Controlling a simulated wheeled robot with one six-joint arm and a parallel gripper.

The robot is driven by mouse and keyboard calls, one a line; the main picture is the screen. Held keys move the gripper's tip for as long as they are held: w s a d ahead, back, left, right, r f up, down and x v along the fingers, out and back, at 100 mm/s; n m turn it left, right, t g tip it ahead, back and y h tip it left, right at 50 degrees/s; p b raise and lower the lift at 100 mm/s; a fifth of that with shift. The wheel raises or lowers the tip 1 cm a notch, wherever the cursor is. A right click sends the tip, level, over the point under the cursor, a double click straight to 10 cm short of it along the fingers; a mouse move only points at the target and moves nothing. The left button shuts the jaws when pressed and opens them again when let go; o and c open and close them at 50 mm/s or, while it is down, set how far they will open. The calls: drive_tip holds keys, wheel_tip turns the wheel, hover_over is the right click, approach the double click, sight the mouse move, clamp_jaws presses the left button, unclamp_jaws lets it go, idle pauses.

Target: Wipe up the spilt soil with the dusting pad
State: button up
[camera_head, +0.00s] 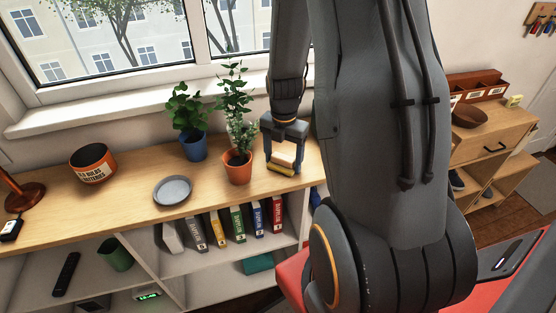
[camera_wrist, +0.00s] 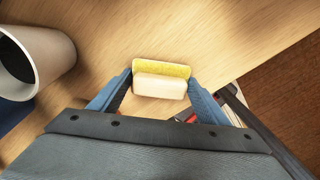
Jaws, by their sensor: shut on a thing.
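The dusting pad (camera_head: 284,160) is a small block with a cream part and a yellow part. My gripper (camera_head: 285,155) is shut on it at the right end of the wooden shelf top (camera_head: 220,200). In the wrist view the pad (camera_wrist: 160,86) sits between the two blue fingers of my gripper (camera_wrist: 160,84), its yellow side facing away. The pad is at or just above the wood; I cannot tell whether it touches. I see no spilt soil in either view; my arm hides part of the shelf top.
An orange pot (camera_head: 238,170) with a plant stands just left of my gripper, a blue pot (camera_head: 194,147) behind it. A grey dish (camera_head: 172,190) and a labelled round tin (camera_head: 92,163) stand further left. A pale cup-like vessel (camera_wrist: 52,52) is close in the wrist view.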

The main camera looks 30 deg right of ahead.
sight(283, 156)
drive_tip(key=shift+a+r+p, duration=0.1)
drive_tip(key=shift+r+p, duration=2.85)
drive_tip(key=shift+r, duration=1)
